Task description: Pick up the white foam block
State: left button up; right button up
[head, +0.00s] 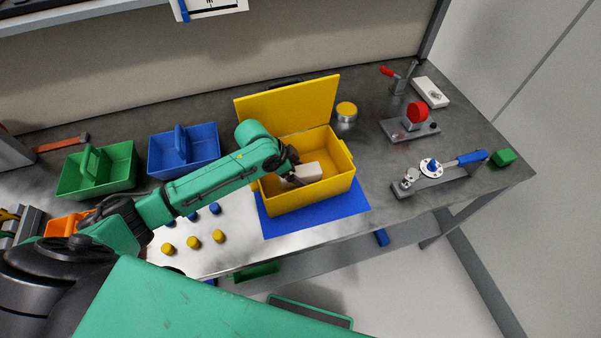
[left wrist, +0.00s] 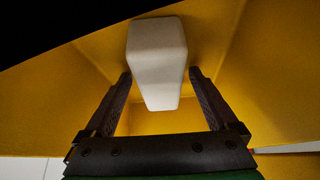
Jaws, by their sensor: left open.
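The white foam block (head: 304,172) lies inside the open yellow box (head: 318,200), towards its left side. In the left wrist view the foam block (left wrist: 157,60) is a pale block with rounded edges, seen beyond and between the finger tips. My left gripper (head: 291,176) reaches down into the box at the block's left end. In the left wrist view its two dark fingers (left wrist: 160,76) are apart, one to each side of the block's far part. Contact cannot be made out. My right gripper does not show.
The yellow box stands on a blue mat (head: 350,199), its lid (head: 288,103) raised behind it. Green (head: 118,163) and blue (head: 197,150) bins stand to the left. Several small pegs lie in front of them. A yellow-topped tin (head: 346,110) and metal fixtures (head: 410,128) stand to the right.

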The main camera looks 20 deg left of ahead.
pick_arm(q)
jog(key=shift+a+f, duration=0.1)
jog(key=shift+f, duration=0.05)
jog(key=c, duration=1.4)
jog(key=shift+c, duration=0.2)
